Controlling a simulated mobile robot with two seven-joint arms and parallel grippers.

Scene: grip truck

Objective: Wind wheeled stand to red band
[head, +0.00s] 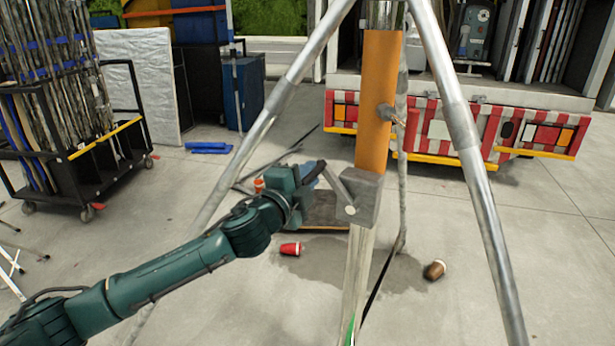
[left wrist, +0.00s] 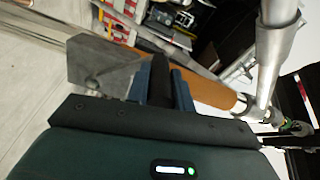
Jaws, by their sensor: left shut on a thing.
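The wheeled stand has silver legs (head: 462,130) spread around a central post (head: 356,265); its wheels are out of view. An orange section (head: 378,90) covers the upper post and also shows in the left wrist view (left wrist: 207,88). A grey crank box (head: 367,200) sits on the post below the orange section, and it also shows in the left wrist view (left wrist: 100,65). My left gripper (head: 312,176) is shut on the crank handle (head: 338,187), left of the box. No clearly red band shows on the post. My right gripper is out of view.
A red cup (head: 291,248) and a brown cup (head: 434,270) lie on the floor near a dark wet patch. A pole cart (head: 95,165) stands at left. A truck tail with red-and-white stripes (head: 470,128) is behind. Open concrete floor lies at right.

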